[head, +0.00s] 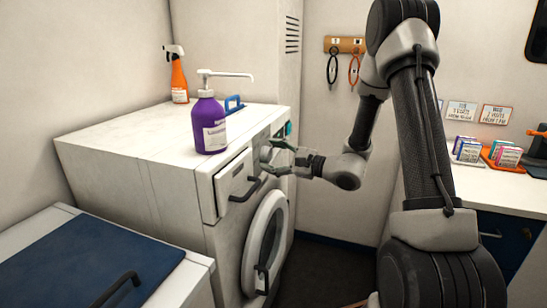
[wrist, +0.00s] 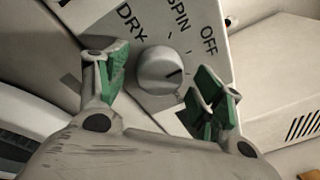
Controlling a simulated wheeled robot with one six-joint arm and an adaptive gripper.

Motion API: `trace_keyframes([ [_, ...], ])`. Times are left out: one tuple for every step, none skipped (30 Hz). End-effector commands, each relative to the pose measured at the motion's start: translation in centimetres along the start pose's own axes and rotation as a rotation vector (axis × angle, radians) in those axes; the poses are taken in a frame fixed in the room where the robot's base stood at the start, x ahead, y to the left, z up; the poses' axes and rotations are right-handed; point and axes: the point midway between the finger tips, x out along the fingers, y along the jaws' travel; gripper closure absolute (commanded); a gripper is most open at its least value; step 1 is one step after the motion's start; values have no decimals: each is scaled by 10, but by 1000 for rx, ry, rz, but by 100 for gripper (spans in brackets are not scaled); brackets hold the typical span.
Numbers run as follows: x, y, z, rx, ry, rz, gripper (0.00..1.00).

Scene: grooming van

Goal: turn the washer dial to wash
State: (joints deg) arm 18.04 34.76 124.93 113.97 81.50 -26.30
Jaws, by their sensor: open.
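The washer (head: 140,150) stands at the left with its round door (head: 268,235) on the front. Its round grey dial (wrist: 160,70) sits on a light panel (wrist: 145,18) marked DRY, SPIN and OFF in the wrist view. The dial's dark pointer mark faces right, below the OFF label. No WASH label can be read; part of the panel is behind my right finger. My gripper (head: 285,157) is at the washer's front panel. In the wrist view my gripper (wrist: 158,78) is open, its green-padded fingers on either side of the dial, with gaps showing.
A purple pump bottle (head: 209,125) and an orange spray bottle (head: 179,80) stand on the washer top. A drawer handle (head: 245,190) juts out below the panel. A counter with small boxes (head: 468,150) is at the right. The floor between is clear.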

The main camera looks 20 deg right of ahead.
Motion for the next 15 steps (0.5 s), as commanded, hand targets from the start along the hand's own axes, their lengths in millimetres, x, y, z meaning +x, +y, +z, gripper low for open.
trace_keyframes([
  [0,0,0,0,0,0,33],
  [0,0,0,0,0,0,33],
  [0,0,0,0,0,0,33],
  [0,0,0,0,0,0,33],
  [0,0,0,0,0,0,36],
  [0,0,0,0,0,1,44],
  [0,0,0,0,0,1,49],
  [0,0,0,0,0,1,54],
  [0,0,0,0,0,1,62],
  [0,0,0,0,0,1,67],
  [0,0,0,0,0,1,73],
  [0,0,0,0,0,1,79],
  [0,0,0,0,0,1,79],
  [0,0,0,0,0,1,79],
  [0,0,0,1,0,1,79],
])
